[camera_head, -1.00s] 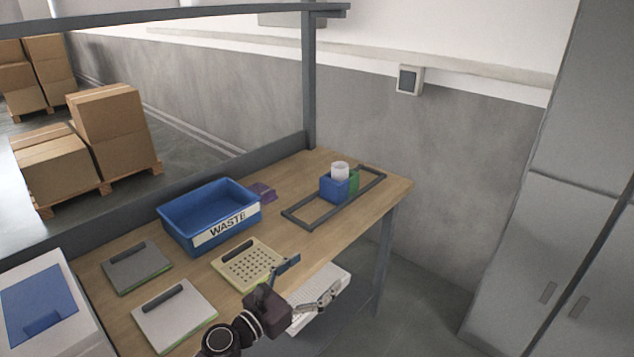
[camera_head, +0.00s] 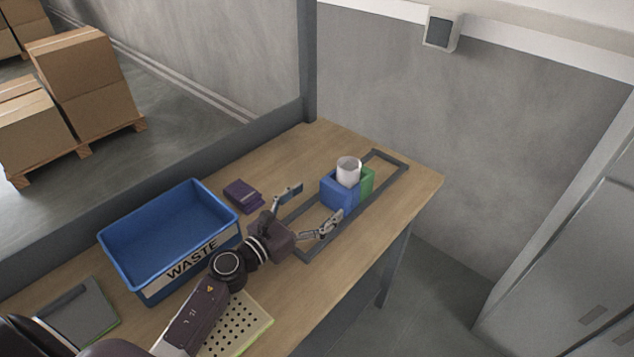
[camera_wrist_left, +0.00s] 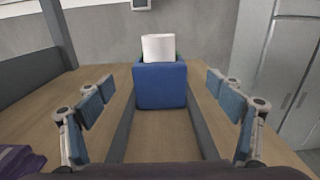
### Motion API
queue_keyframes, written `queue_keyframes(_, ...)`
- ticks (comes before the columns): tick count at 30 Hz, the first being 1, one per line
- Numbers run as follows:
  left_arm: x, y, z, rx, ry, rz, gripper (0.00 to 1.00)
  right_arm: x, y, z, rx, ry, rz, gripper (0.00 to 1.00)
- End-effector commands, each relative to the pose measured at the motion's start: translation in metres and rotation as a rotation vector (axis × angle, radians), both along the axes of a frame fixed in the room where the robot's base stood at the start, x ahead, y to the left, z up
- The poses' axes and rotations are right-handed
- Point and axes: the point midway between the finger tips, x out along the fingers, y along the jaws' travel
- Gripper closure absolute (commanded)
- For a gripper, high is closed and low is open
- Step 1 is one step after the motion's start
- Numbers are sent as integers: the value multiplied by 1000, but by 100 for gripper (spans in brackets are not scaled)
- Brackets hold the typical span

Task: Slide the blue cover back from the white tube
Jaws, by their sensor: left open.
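The blue cover (camera_head: 338,193) sits in the dark rail frame (camera_head: 388,187) at the far right end of the table. The white tube (camera_head: 348,170) stands upright, its top showing above the blue cover, with a green block (camera_head: 367,180) on the far side. My left gripper (camera_head: 309,208) is open and empty, short of the blue cover and apart from it. In the left wrist view the blue cover (camera_wrist_left: 160,86) lies ahead between the open fingers (camera_wrist_left: 160,120), and the white tube (camera_wrist_left: 158,47) rises behind it. The tube's lower part is hidden. My right gripper is not in view.
A blue WASTE bin (camera_head: 165,240) stands to the left, with a purple item (camera_head: 243,195) beside it. A perforated pale plate (camera_head: 235,325) and a grey plate (camera_head: 80,312) lie nearer. The table's right edge is close to the rail frame.

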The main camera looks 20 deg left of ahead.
Motion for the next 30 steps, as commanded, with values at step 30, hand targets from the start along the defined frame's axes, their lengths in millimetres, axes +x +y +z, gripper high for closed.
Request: queue_keyframes(30, 66, -24, 1, -2, 0, 1, 15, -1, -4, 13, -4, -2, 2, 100)
